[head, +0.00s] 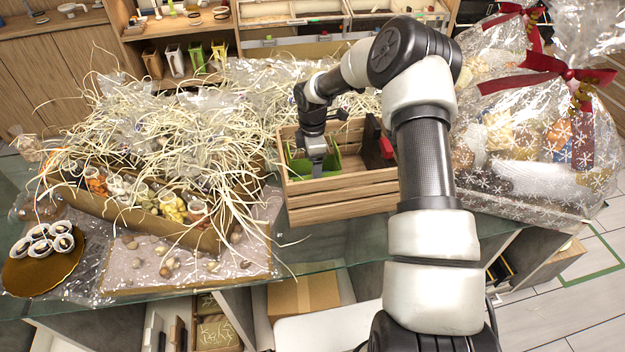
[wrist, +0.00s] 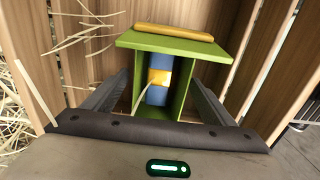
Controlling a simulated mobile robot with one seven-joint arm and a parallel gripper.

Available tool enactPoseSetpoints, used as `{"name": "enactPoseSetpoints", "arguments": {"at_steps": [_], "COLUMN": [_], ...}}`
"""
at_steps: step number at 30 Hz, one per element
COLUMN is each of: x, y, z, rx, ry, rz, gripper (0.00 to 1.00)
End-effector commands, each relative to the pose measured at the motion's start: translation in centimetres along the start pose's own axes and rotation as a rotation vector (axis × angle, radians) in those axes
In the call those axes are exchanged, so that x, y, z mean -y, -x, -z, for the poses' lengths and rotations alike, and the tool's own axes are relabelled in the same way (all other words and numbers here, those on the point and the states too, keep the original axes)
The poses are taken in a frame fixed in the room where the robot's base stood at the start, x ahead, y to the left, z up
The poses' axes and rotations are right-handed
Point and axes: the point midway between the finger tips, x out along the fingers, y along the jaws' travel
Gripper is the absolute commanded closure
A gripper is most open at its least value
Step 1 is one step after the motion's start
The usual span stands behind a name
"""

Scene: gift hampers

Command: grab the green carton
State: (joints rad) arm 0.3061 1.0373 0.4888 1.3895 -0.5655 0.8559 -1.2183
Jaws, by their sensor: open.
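The green carton (head: 328,167) is inside the slatted wooden crate (head: 340,204), toward its left end. In the wrist view the green carton (wrist: 160,43) has a flat green top and green side walls, with a blue and yellow piece between them. My gripper (head: 316,170) is lowered into the crate over the carton and hides part of it. In the wrist view my gripper's fingers (wrist: 160,92) are open, one on each side of the carton's side walls. I cannot tell whether they touch it.
A yellow bar (wrist: 173,31) lies on the carton's top. A red item (head: 386,148) is at the crate's right end. Straw-like shreds (head: 190,125) and an open hamper crowd the left. A wrapped hamper (head: 540,150) stands on the right.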

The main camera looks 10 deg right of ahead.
Motion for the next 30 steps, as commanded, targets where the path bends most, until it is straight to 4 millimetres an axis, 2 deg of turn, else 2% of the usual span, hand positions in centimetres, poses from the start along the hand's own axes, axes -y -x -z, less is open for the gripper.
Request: {"name": "enactPoseSetpoints", "arguments": {"at_steps": [5, 13, 23, 30], "x": [0.0, 0.0, -0.1, -0.1], "y": [0.0, 0.1, 0.4, 3.0], "z": [0.0, 0.0, 0.0, 0.0], "rx": [0.000, 0.000, 0.000, 0.000], "ry": [0.000, 0.000, 0.000, 0.000], "rz": [-0.001, -0.001, -0.003, -0.005], "gripper": [0.24, 0.69, 0.70, 0.70]}}
